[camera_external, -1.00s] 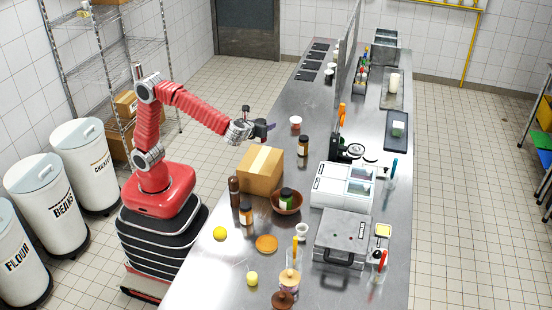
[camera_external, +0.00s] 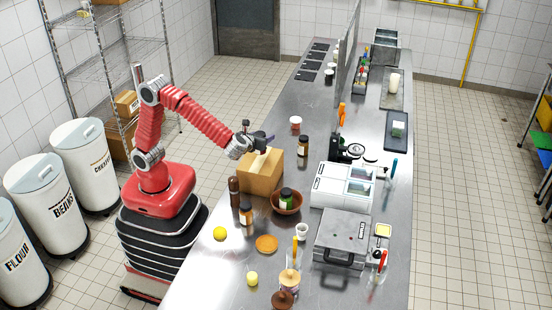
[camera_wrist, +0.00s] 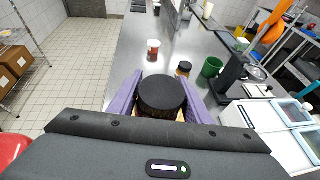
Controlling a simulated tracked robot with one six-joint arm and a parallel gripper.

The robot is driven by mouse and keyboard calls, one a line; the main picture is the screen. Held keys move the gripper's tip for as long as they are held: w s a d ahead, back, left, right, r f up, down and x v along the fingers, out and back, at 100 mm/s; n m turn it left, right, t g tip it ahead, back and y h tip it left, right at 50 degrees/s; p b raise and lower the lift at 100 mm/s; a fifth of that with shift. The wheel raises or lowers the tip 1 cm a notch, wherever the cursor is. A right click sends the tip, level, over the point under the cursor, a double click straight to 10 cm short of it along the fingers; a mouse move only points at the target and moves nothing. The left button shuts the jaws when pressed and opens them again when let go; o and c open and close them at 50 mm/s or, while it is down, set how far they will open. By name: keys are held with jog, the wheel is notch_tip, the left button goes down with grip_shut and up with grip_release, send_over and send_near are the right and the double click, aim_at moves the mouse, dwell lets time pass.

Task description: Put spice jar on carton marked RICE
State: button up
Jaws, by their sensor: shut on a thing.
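The spice jar (camera_wrist: 160,93), with a black lid and a brown body, sits between the purple fingers of my gripper (camera_wrist: 160,95) in the wrist view. My gripper is shut on it. In the external view, my gripper (camera_external: 258,141) is just above the top of a brown cardboard carton (camera_external: 260,175) on the steel counter. The jar is mostly hidden there by the gripper. I cannot tell whether its base touches the carton. No RICE marking is readable on the visible sides of the carton.
A similar dark-lidded jar (camera_external: 303,146) and a red-and-white cup (camera_external: 296,123) stand beyond the carton. A white machine (camera_external: 343,186) is to the right.

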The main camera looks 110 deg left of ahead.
jog(key=shift+f, duration=1.85)
jog(key=shift+f, duration=0.1)
jog(key=o, duration=1.2)
jog(key=shift+o, duration=0.2)
jog(key=v, duration=1.2)
